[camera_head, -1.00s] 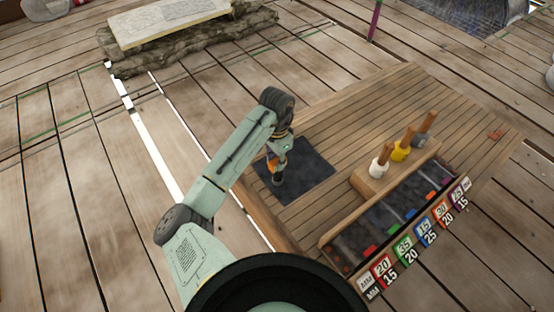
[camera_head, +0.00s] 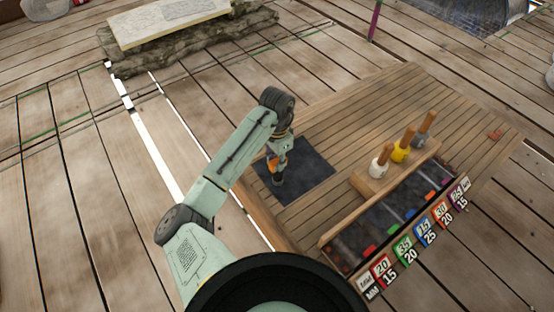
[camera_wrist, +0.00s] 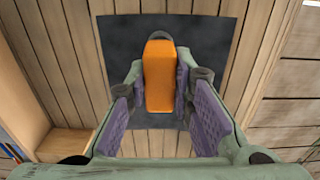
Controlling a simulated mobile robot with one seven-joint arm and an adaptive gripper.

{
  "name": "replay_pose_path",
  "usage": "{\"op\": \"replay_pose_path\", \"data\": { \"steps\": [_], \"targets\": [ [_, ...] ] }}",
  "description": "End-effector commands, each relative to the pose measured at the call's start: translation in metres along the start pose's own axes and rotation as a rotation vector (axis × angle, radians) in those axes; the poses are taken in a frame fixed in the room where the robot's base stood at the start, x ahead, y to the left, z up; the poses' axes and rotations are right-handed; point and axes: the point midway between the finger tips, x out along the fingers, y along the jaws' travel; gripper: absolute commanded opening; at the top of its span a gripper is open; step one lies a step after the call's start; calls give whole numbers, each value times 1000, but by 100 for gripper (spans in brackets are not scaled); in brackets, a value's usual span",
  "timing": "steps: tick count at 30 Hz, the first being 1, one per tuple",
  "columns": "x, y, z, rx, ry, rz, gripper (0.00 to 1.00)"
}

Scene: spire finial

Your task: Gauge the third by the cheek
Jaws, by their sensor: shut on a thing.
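My gripper (camera_wrist: 160,88) is shut on an orange block-like piece (camera_wrist: 159,62), with a finger on each side of it. A grey rounded end shows just beyond the piece in the wrist view. The piece is over a dark square mat (camera_wrist: 209,45); I cannot tell whether it touches it. In the head view my gripper (camera_head: 280,162) is above the mat (camera_head: 312,178), and the orange piece (camera_head: 272,164) is partly hidden by it. Three tools stand in a wooden block (camera_head: 376,190): a white one (camera_head: 379,168), a yellow one (camera_head: 401,150) and a grey one (camera_head: 421,136).
A long dark tray (camera_head: 350,243) with coloured tabs lies in front of the block. Numbered labels (camera_head: 404,250) run along its front edge. The slatted bench (camera_head: 372,108) is clear behind the mat. A stone slab (camera_head: 170,20) lies on rocks at the back left.

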Motion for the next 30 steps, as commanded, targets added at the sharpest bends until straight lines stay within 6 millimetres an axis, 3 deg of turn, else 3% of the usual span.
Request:
{"op": "replay_pose_path", "data": {
  "steps": [15, 30],
  "targets": [
    [-46, 0, 0, 1, 2, -2, 0],
    [-47, -1, 0, 0, 2, -3, 0]
  ]
}}
